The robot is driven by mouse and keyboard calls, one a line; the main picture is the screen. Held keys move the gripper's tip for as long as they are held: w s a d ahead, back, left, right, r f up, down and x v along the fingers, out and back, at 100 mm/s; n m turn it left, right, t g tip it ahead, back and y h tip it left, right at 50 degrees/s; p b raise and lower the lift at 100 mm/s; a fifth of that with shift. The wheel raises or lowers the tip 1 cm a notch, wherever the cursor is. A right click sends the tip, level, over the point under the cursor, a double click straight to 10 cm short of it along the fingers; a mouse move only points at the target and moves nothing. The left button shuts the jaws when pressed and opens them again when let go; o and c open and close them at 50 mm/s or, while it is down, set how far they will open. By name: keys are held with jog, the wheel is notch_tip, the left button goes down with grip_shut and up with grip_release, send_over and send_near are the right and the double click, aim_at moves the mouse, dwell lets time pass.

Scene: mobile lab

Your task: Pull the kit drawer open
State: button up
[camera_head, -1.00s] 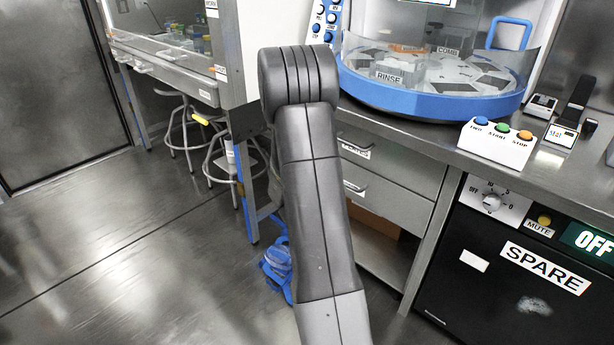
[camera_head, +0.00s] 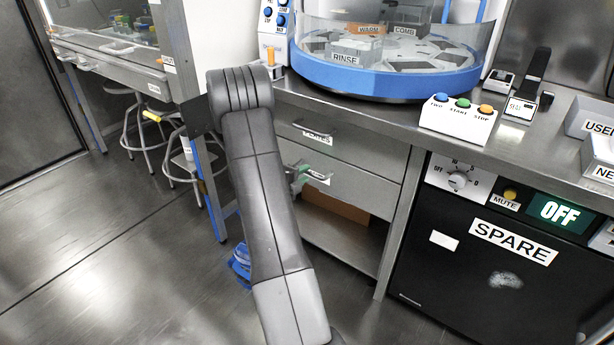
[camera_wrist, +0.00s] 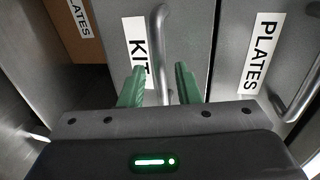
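The kit drawer (camera_wrist: 188,40) is a grey metal drawer front with a white KIT label (camera_wrist: 137,50) and a bar handle (camera_wrist: 159,48). It appears shut. In the head view it is the lower drawer (camera_head: 365,185), partly hidden by my arm. My gripper (camera_wrist: 159,80) has green fingers, one on each side of the handle. The fingers are apart, with visible gaps to the bar, so it is open around the handle. In the head view my gripper (camera_head: 300,178) shows only partly, at the lower drawer's handle.
The PLATES drawer (camera_wrist: 245,60) with its own handle is directly above the kit drawer. A brown box (camera_head: 335,206) sits in the open shelf below. A black SPARE unit (camera_head: 490,270) stands to the right, stools (camera_head: 140,135) to the left.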

jog(key=shift+x, duration=1.35)
grip_shut()
jog(key=shift+a, duration=0.1)
